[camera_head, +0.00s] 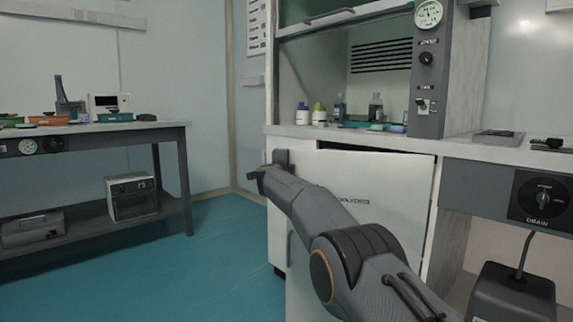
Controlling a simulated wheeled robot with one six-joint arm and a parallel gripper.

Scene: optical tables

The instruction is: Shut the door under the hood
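The white door (398,190) with dark lettering is under the hood (375,55). A dark gap shows along its top edge below the counter, so it looks ajar. My arm crosses in front of the door and hides much of its left and lower part. My gripper (264,172) is at the cabinet's left front corner, near the counter edge. I cannot tell whether it touches the cabinet or door. Its fingers are small and seen from behind, so their opening is unclear.
The counter (465,150) above holds bottles (319,113) and small items. A control panel (545,198) and a dark box (512,292) are at right. A bench (95,128) with equipment stands at left. The teal floor (170,275) between bench and cabinet is clear.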

